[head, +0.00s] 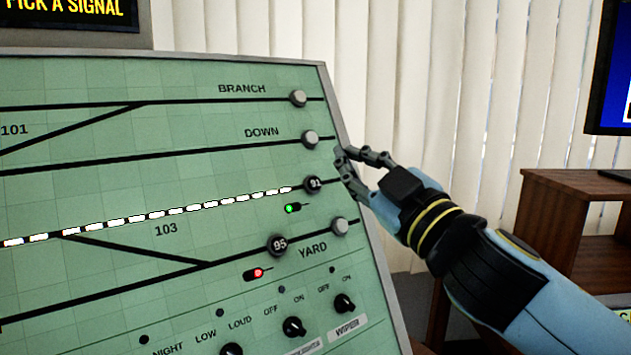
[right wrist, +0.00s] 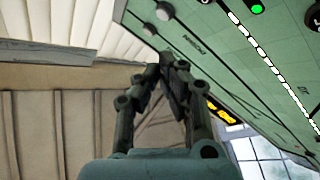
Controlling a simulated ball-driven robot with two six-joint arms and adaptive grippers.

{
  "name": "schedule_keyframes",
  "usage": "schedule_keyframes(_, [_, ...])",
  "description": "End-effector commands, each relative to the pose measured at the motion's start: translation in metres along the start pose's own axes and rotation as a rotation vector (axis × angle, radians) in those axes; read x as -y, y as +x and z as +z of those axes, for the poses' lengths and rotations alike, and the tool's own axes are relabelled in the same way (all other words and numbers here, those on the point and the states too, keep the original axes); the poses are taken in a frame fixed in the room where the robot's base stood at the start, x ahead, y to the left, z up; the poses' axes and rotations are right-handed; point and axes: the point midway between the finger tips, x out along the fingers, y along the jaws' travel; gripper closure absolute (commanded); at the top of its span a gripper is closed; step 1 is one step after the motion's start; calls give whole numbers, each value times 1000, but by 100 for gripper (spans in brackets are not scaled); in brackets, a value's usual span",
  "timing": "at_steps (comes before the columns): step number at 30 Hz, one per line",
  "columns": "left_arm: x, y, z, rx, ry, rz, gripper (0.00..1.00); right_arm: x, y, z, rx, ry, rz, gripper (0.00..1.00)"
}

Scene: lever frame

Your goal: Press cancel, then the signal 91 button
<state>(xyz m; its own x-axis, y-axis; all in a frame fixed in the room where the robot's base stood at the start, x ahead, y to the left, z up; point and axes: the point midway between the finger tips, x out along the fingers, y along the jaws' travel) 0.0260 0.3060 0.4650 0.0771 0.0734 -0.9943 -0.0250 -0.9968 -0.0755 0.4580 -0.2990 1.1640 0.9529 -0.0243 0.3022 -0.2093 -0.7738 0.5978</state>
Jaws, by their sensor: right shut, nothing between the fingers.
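The dark round signal 91 button (head: 313,184) sits near the right edge of the green panel (head: 200,110), at the end of a line of lit white segments. A green lamp (head: 289,208) glows just below it. No button marked cancel shows in either view. My right gripper (head: 343,163) is shut and empty. Its fingertips are at the panel's right edge in the head view, just up and right of the 91 button; I cannot tell whether they touch the panel. The right wrist view shows the fingers together (right wrist: 166,65), with the panel to their right. My left gripper is not in view.
Grey buttons stand at BRANCH (head: 298,98), DOWN (head: 310,139) and YARD (head: 340,227). A 95 button (head: 279,245) has a red lamp (head: 258,273) below. Black knobs (head: 294,327) line the bottom. A display (head: 75,12) reads PICK A SIGNAL. A wooden desk (head: 560,225) stands right.

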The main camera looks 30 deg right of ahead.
Motion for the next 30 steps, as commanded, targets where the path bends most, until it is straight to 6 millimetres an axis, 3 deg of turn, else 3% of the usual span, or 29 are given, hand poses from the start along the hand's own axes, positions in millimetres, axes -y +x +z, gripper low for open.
schedule_keyframes(5, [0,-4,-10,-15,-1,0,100,13,19,12,1,2,2,100])
schedule_keyframes(15, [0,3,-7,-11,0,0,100,33,45,33,0,1,1,100])
schedule_keyframes(30, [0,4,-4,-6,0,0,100,36,49,36,0,-1,0,100])
